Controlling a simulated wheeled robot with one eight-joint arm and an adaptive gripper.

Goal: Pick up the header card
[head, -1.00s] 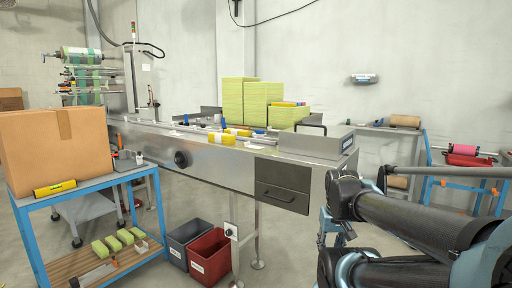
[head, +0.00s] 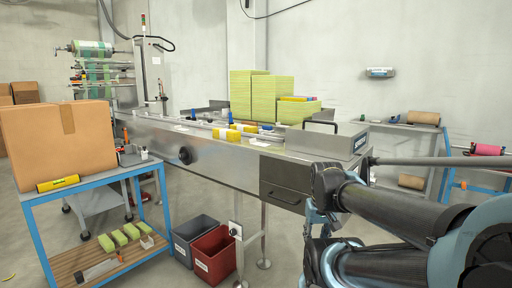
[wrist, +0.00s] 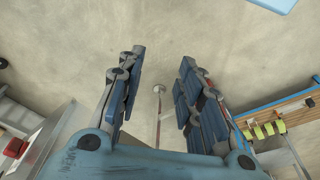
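I cannot single out a header card with certainty. A small flat white piece (head: 260,143) lies on the steel machine's top near the yellow packs (head: 228,135); it is too small to tell what it is. Another small pale piece (head: 181,127) lies further left on the machine. My gripper (wrist: 161,70) is open and empty in the wrist view, its two blue-grey fingers apart above the bare floor. In the head view my arm reaches in from the right, in front of the machine's right end, well apart from the white pieces.
The steel machine (head: 225,165) fills the middle, with green-yellow stacks (head: 268,98) behind. A blue-framed cart (head: 95,187) at left carries a cardboard box (head: 58,140) and yellow roll (head: 58,184). A grey bin (head: 192,238) and red bin (head: 213,255) stand on the floor.

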